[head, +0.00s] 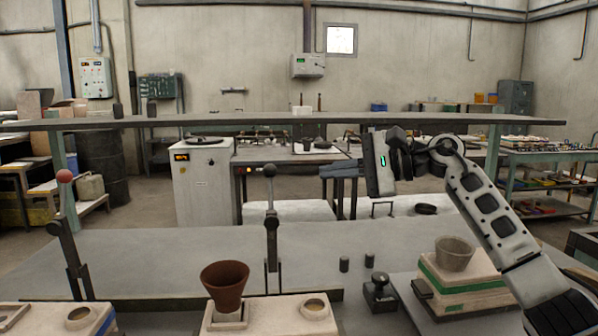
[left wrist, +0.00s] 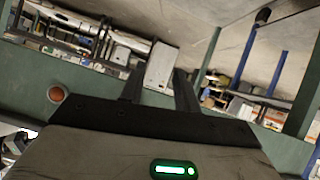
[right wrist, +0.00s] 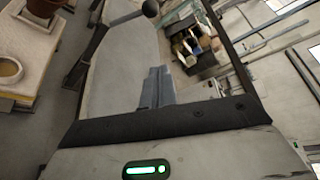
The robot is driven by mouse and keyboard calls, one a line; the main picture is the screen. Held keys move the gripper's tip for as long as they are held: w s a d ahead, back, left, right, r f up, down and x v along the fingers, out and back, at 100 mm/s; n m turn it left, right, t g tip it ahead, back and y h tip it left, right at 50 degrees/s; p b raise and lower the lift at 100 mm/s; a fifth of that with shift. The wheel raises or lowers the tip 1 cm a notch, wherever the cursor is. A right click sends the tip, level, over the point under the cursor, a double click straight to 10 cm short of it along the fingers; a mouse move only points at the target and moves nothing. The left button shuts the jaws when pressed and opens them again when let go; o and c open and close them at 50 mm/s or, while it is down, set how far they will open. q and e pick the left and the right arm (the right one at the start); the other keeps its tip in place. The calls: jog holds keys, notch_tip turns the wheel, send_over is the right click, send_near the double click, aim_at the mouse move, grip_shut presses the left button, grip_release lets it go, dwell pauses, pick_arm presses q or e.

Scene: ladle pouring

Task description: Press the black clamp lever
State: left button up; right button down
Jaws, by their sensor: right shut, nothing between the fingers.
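The black clamp lever (head: 271,215) stands upright behind the middle mould, its round black knob at the top. In the right wrist view its knob (right wrist: 151,8) shows at the top edge. My right gripper (head: 325,171) is shut and empty, held in the air to the right of the knob, at about its height in the picture and apart from it. Its two fingers (right wrist: 157,86) lie together in the right wrist view.
A red-knobbed lever (head: 67,235) leans at the left. A brown cup (head: 225,284) stands on the middle mould (head: 275,316). A grey cup (head: 454,253) sits on the green-banded block (head: 490,284) at right. A dark knobbed block (head: 380,292) and small black pegs (head: 370,260) stand between.

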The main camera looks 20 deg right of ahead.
pick_arm(q)
jog(key=p, duration=0.1)
jog(key=r+p, duration=0.1)
jog(key=p, duration=0.1)
jog(key=shift+w+a+r, duration=0.1)
jog(key=shift+w+a, duration=0.1)
jog(key=shift+w, duration=0.05)
pick_arm(e)
jog(key=w+a, duration=0.2)
jog(key=a, duration=0.6)
jog(key=shift+w+a, duration=0.4)
pick_arm(q)
jog(key=shift+f, duration=0.2)
